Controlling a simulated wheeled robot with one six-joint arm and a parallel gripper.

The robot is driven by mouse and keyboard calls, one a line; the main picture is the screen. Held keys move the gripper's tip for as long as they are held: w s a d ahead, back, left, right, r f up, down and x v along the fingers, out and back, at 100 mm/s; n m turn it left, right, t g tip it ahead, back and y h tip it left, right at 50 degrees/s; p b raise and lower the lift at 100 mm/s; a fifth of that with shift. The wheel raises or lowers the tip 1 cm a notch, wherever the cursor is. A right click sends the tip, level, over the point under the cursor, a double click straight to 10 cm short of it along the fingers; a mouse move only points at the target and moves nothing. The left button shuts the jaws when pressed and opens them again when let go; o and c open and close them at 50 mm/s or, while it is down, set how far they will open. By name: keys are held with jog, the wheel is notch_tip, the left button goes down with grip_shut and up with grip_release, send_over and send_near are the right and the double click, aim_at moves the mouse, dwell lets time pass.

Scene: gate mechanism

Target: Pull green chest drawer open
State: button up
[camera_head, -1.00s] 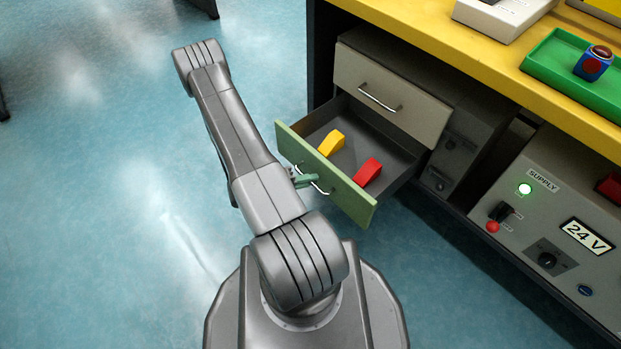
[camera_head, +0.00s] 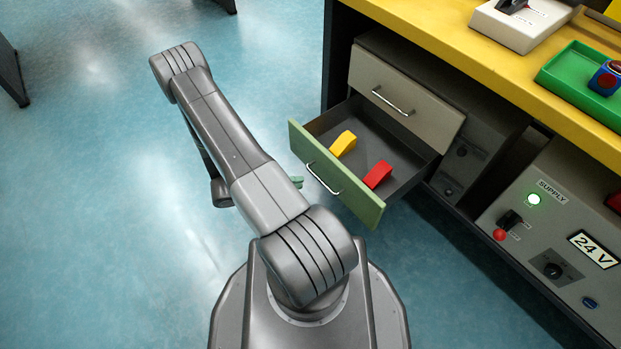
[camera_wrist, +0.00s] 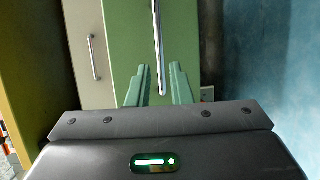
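The green-fronted drawer (camera_head: 336,176) is pulled out from the chest under the bench, so its grey inside shows. A yellow block (camera_head: 343,143) and a red block (camera_head: 377,174) lie in it. Its metal bar handle (camera_head: 322,179) is on the front. My gripper (camera_head: 297,182) is just left of the handle, mostly hidden by my arm. In the wrist view, the two green fingers of my gripper (camera_wrist: 154,84) are spread apart and empty, with the handle (camera_wrist: 158,50) ahead between them. The green front (camera_wrist: 132,45) fills the middle there.
A closed beige drawer (camera_head: 404,97) with a handle sits above the green one. The yellow bench top (camera_head: 430,40) overhangs it. A supply panel (camera_head: 560,240) stands at right. The blue floor (camera_head: 90,200) at left is clear.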

aim_at(319, 179)
jog(key=v, duration=0.5)
jog(key=shift+s+a+p, duration=0.1)
jog(key=shift+a+p, duration=0.2)
jog(key=shift+p, duration=0.05)
jog(key=b+x, duration=0.2)
jog(key=x, duration=1.2)
jog(key=shift+b, duration=0.4)
jog(key=shift+r, duration=0.15)
